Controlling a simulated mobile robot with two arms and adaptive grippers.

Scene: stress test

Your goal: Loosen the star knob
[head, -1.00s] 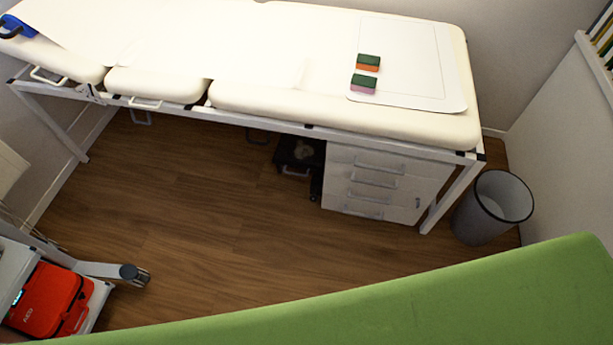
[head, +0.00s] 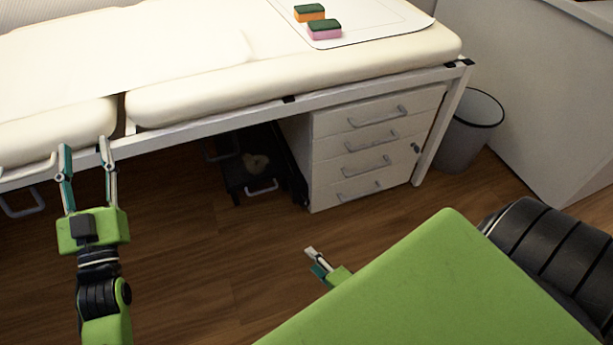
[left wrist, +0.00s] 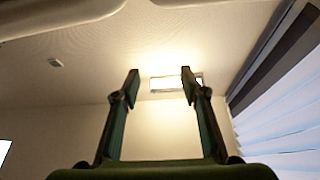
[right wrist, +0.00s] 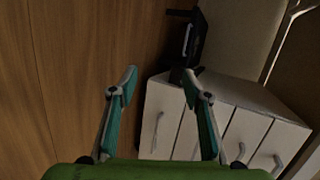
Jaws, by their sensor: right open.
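I cannot make out a star knob in any view. My left gripper (head: 84,148) is open and empty, its fingers pointing up at the front edge of the padded couch (head: 290,85) in the head view. In the left wrist view, its spread fingers (left wrist: 159,73) show against the wall and ceiling. My right gripper (head: 317,264) is partly hidden behind my green arm part in the head view. In the right wrist view it is open and empty (right wrist: 159,74), with floor and drawer fronts beyond.
A white drawer cabinet (head: 372,150) stands under the couch, beside a dark low item (head: 236,180) with a pale lump on it. A grey bin (head: 465,135) stands to the right. Two sponges, one orange (head: 309,15) and one pink (head: 324,32), lie on the couch. Wooden floor (head: 200,260) in front is clear.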

